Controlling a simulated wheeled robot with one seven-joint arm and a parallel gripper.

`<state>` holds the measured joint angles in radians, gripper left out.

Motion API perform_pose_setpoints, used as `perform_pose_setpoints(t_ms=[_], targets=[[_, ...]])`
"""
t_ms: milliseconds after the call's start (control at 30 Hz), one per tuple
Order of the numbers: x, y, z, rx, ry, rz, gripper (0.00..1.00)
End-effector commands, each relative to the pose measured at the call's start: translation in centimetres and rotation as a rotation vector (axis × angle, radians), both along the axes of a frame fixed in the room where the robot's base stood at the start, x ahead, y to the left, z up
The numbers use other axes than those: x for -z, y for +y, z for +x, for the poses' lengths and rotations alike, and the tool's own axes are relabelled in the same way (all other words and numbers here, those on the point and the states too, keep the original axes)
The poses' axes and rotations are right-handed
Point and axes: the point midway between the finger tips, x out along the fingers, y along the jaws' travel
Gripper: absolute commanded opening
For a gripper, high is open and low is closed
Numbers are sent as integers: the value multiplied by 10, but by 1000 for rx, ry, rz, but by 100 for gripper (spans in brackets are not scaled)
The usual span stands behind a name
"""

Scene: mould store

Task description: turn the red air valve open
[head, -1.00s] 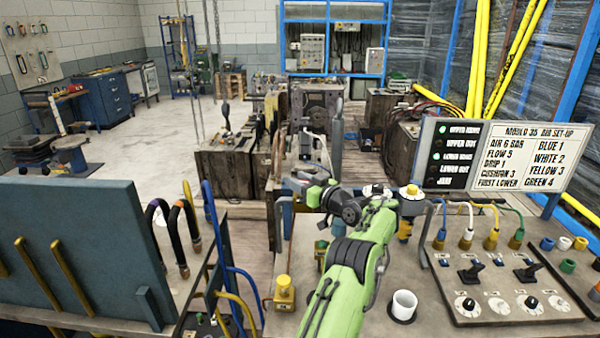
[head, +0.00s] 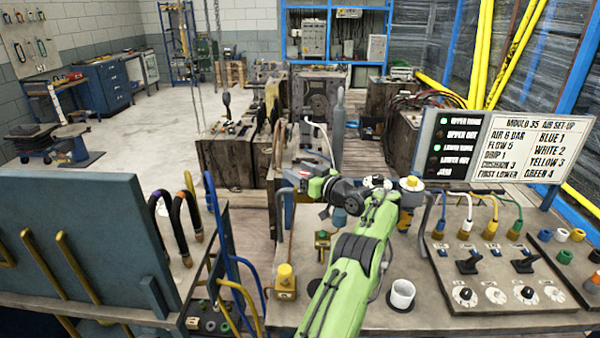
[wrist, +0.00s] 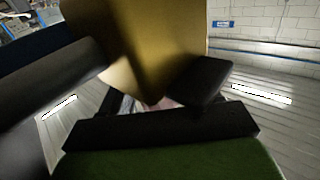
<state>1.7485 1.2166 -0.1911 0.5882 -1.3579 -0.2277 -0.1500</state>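No red valve can be made out for certain in either view. My green arm reaches over the bench (head: 440,322) in the head view, and my gripper (head: 302,178) is at its far end, pointing left and partly hidden by my wrist. The wrist view shows a large brass-coloured block (wrist: 150,50) very close, with dark finger parts (wrist: 200,82) in front of it. A small pinkish patch (wrist: 162,102) shows between the dark parts; what it is, I cannot tell. The finger gap is not clear.
A small brass fitting (head: 322,243) and a yellow-capped fitting (head: 285,282) stand on the bench left of my arm. A white cup (head: 402,294) stands to its right. A control panel (head: 505,285) with hoses and knobs is further right. A blue-grey board (head: 85,235) stands left.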

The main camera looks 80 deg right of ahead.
Motion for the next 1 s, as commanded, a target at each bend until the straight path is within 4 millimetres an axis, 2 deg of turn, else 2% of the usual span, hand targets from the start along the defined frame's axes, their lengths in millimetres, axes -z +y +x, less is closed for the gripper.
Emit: perform_pose_setpoints(t_ms=[133, 233, 700, 800, 1000], targets=[[0, 0, -1, 0, 1, 0, 62], [1, 4, -9, 3, 2, 0, 62], [1, 62, -117, 5, -2, 0, 62], [1, 70, -131, 3, -1, 0, 62], [0, 76, -138, -1, 0, 0, 62]])
